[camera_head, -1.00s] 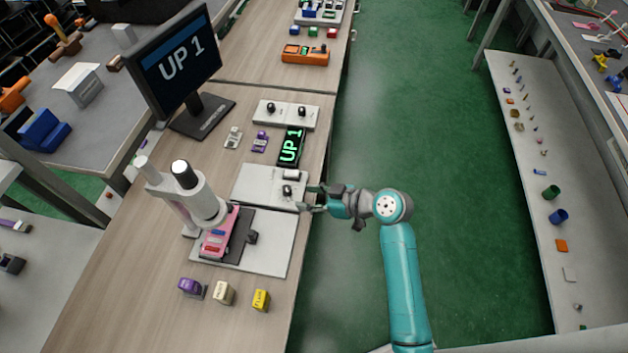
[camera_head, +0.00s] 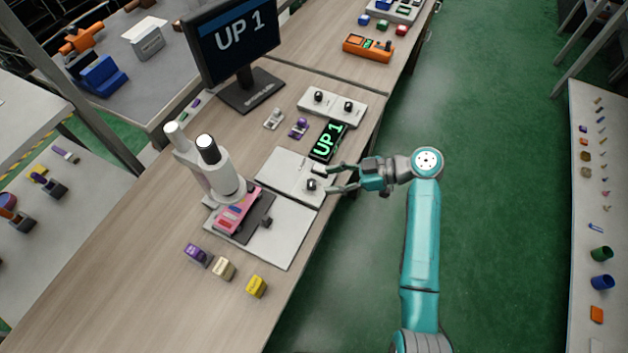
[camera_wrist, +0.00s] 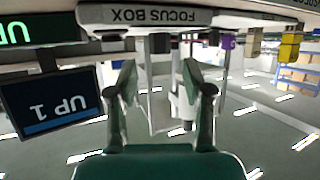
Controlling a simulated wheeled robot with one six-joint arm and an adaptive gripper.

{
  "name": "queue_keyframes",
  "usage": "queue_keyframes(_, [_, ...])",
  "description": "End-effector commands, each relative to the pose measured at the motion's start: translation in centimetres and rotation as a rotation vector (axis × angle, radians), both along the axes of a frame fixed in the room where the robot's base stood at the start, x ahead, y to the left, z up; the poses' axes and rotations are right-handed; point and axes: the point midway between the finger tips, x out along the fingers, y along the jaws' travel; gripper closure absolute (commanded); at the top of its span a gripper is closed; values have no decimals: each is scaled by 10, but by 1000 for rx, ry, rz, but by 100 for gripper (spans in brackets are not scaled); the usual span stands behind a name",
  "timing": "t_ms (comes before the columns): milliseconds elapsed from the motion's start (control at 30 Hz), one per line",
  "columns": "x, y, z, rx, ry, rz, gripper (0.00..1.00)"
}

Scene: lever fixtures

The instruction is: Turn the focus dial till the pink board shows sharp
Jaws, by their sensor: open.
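The focus box (camera_head: 283,172) is a pale plate on the bench with a dark dial (camera_head: 311,185) at its near right side. In the wrist view the box's edge reads FOCUS BOX (camera_wrist: 150,16), upside down. My gripper (camera_head: 334,180) is open at the box's right edge, its fingers pointing at the dial; contact cannot be told. Its two fingers also show apart in the wrist view (camera_wrist: 159,72). The pink board (camera_head: 232,218) lies under the white microscope (camera_head: 216,172). The monitor (camera_head: 235,32) and the small green-lit display (camera_head: 328,141) both read UP 1.
Purple (camera_head: 197,254), cream (camera_head: 224,268) and yellow (camera_head: 257,286) blocks stand at the bench front. A plate with two dark knobs (camera_head: 332,104) lies behind the display. An orange box (camera_head: 368,47) is farther back.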

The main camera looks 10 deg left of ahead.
Motion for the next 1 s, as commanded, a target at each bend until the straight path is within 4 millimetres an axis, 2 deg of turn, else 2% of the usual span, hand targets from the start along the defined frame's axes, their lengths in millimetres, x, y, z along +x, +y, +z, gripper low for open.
queue_keyframes(100, [-1, 21, -9, -1, 1, 3, 50])
queue_keyframes(333, [-2, 49, -20, -1, 0, 1, 50])
queue_keyframes(500, [-2, 57, -24, -1, 0, -1, 50])
queue_keyframes(767, [-2, 58, -24, -1, -1, -2, 50])
queue_keyframes(800, [-2, 58, -24, -1, -1, -2, 52])
queue_keyframes(1000, [-2, 58, -24, -1, -1, -2, 100])
